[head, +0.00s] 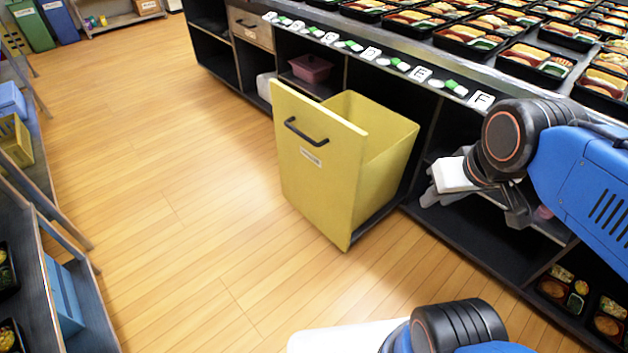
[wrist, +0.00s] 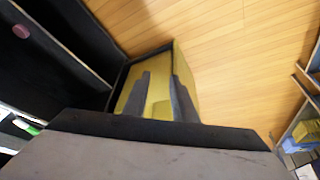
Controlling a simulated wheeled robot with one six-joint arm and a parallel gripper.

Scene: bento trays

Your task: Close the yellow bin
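The yellow bin (head: 322,165) is a pull-out drawer under the counter, pulled well out over the floor. Its tall front panel has a black handle (head: 306,131) and a small label. The inside that shows looks empty. The bin also shows in the wrist view (wrist: 188,58), beyond the fingers. My gripper (wrist: 160,76) is open, with a gap between its two grey fingers and nothing held. In the head view it is to the right of the bin, by the counter front, apart from the front panel and handle.
The counter (head: 400,43) above carries rows of bento trays and lettered cards. A wooden drawer (head: 251,29) and a pink container (head: 311,68) are left of the bin. Shelves (head: 35,215) stand at the left. The wooden floor (head: 175,170) before the bin is clear.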

